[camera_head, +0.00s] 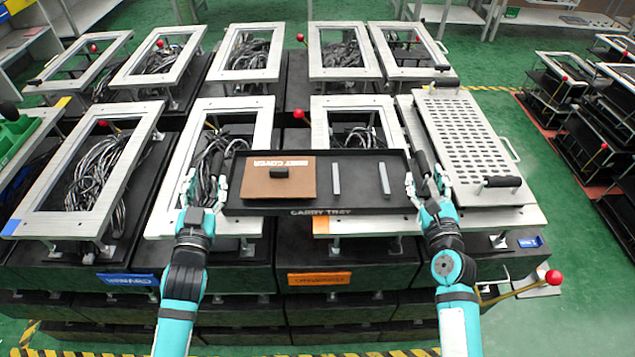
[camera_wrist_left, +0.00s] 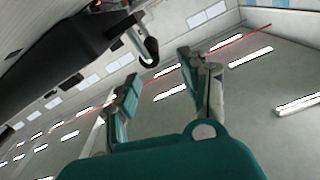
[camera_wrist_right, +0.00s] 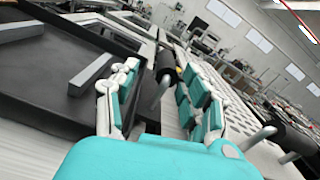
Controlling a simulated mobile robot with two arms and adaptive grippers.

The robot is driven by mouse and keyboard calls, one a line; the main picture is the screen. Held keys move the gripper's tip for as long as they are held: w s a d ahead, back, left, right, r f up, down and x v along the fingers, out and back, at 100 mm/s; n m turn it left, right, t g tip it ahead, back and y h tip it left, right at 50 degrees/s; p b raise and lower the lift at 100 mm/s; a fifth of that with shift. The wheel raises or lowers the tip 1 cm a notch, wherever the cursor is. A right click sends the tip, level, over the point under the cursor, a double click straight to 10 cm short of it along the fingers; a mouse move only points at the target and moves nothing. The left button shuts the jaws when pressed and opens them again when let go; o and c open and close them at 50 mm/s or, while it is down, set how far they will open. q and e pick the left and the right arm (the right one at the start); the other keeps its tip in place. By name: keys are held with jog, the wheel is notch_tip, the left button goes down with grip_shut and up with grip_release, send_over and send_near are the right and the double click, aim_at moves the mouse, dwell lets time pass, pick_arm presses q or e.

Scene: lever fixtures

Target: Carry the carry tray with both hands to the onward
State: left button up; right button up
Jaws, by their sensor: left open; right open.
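The black carry tray (camera_head: 300,211) lies level over the two middle front fixtures. It holds a brown cover (camera_head: 255,180) with a dark grip and two pale bars (camera_head: 336,178). My left gripper (camera_head: 205,190) is open at the tray's left end; in the left wrist view a dark handle (camera_wrist_left: 150,50) shows just beyond its fingers (camera_wrist_left: 160,85). My right gripper (camera_head: 428,185) is open at the right end; in the right wrist view a dark handle (camera_wrist_right: 166,68) stands between its fingers (camera_wrist_right: 160,95). Contact cannot be told. An orange label (camera_head: 320,279) marks the front below; its text is hard to read.
A perforated pale plate (camera_head: 470,140) with black handles lies right of the tray, close to my right gripper. Fixtures with pale frames (camera_head: 95,170) and cables stand around. A red-knobbed lever (camera_head: 553,278) sticks out at front right. Green floor (camera_head: 590,300) is clear there.

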pick_arm(q)
jog(key=shift+r, duration=0.1)
pick_arm(e)
jog(key=s, duration=0.8)
jog(key=shift+d, duration=0.15)
jog(key=shift+w, duration=0.1)
